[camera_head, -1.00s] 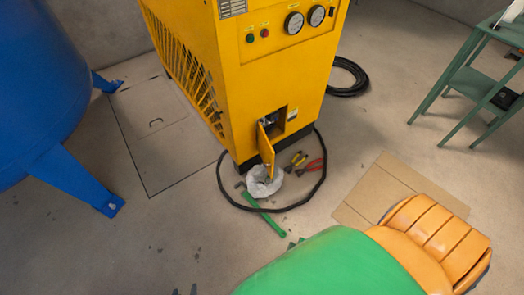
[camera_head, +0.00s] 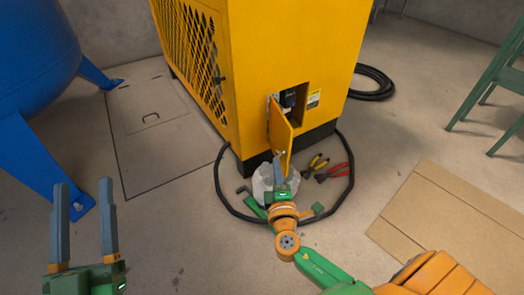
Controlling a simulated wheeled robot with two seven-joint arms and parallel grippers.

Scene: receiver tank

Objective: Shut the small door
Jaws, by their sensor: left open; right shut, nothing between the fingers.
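The small door (camera_head: 281,133) is a yellow panel low on the front of the yellow cabinet (camera_head: 270,50). It stands open, swung outward, and shows the dark opening (camera_head: 293,98) behind it. My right gripper (camera_head: 279,159) is shut and empty, with its fingertips at the lower part of the door; I cannot tell whether they touch it. My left gripper (camera_head: 83,190) is open and empty at the lower left, well away from the door, above the floor.
A white bag (camera_head: 263,184) lies under my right gripper, ringed by a black hose (camera_head: 219,190). Pliers with yellow (camera_head: 318,161) and red (camera_head: 334,171) handles lie to the right. Cardboard (camera_head: 455,222) lies at right. A blue tank (camera_head: 35,70) stands at left.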

